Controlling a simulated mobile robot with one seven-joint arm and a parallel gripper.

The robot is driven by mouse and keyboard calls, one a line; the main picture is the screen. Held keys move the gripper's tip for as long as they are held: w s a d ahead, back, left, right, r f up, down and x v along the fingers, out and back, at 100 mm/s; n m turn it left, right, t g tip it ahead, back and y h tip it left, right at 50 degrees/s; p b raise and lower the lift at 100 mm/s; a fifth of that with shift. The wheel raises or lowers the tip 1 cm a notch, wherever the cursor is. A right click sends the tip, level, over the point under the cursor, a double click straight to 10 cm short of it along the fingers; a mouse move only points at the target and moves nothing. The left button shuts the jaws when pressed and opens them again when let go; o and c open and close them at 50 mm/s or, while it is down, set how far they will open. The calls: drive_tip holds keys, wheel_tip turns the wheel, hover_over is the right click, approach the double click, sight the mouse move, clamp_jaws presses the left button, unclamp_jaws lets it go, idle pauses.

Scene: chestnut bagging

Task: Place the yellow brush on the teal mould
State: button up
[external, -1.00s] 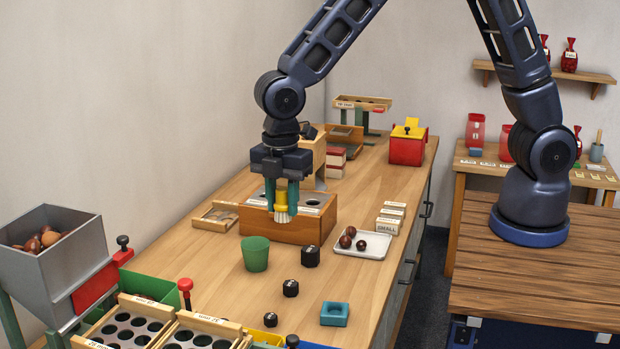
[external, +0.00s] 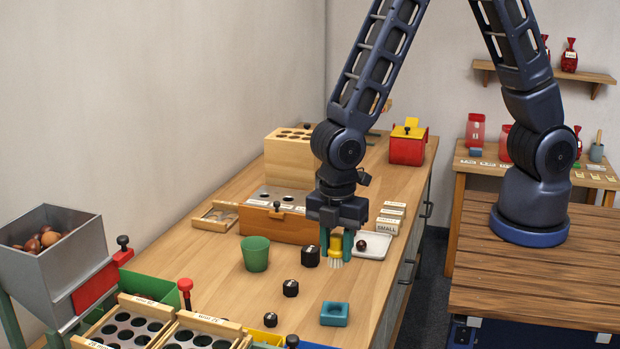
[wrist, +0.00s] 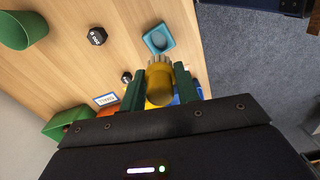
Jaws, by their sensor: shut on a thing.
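My gripper (external: 337,244) is shut on the yellow brush (external: 336,247) and holds it above the table with its pale bristles pointing down. In the wrist view the brush (wrist: 159,84) sits between the two green fingers. The teal mould (external: 334,314), a small square block with a hollow, lies on the table nearer the camera than the gripper. In the wrist view the teal mould (wrist: 158,39) shows just beyond the bristles. The brush and the mould are apart.
A green cup (external: 255,254) stands left of the gripper. Black weights (external: 290,288) lie around the mould. A white tray (external: 372,252) with a chestnut is behind the gripper. A wooden box (external: 262,222) stands behind the cup. The table right of the mould is clear.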

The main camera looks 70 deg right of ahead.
drive_tip(key=shift+f, duration=5.35)
drive_tip(key=shift+f, duration=0.15)
drive_tip(key=o, duration=1)
drive_tip(key=shift+c, duration=0.2)
